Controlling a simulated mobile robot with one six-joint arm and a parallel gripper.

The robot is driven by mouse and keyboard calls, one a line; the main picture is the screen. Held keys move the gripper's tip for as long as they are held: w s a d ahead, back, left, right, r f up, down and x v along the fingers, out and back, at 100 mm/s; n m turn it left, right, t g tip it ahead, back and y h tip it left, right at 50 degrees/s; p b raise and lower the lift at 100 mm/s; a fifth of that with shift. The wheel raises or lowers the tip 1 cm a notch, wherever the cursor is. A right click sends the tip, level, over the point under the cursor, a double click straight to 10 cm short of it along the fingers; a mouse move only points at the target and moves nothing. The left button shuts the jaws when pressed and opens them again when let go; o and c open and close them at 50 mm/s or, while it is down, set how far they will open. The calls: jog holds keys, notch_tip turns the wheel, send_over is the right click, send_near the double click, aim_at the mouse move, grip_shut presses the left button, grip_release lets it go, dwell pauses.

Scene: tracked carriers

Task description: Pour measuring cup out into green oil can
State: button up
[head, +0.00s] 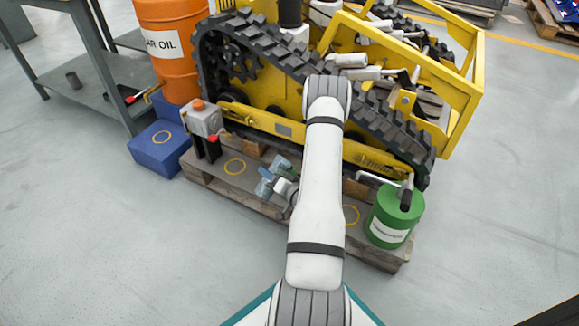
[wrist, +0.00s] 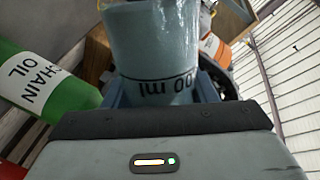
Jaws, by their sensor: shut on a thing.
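The measuring cup (wrist: 150,42) is pale blue-grey with dark volume markings, and it fills the upper middle of the wrist view. My gripper (head: 272,177) is shut on it, with a finger on each side. In the head view they are over the pallet, left of my forearm, and the cup is hard to make out from the fingers. The cup's contents are hidden. The green oil can (head: 392,215) stands at the pallet's right end, apart from the gripper. It also shows at the left of the wrist view (wrist: 40,85), labelled CHAIN OIL.
A wooden pallet (head: 225,178) with yellow rings lies before a yellow tracked machine (head: 285,125). A blue block (head: 160,150), an orange oil drum (head: 170,50) and a grey table (head: 75,75) are left. The front floor is clear.

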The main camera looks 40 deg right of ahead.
aim_at(275, 171)
jog(key=shift+a+r+m+p, duration=0.15)
jog(key=shift+r+m+p, duration=0.7)
jog(key=shift+p, duration=0.2)
jog(key=shift+r+m+y+p, duration=0.5)
jog(key=shift+r+m+p, duration=0.4)
jog(key=shift+m+p, duration=0.55)
dwell(5.5)
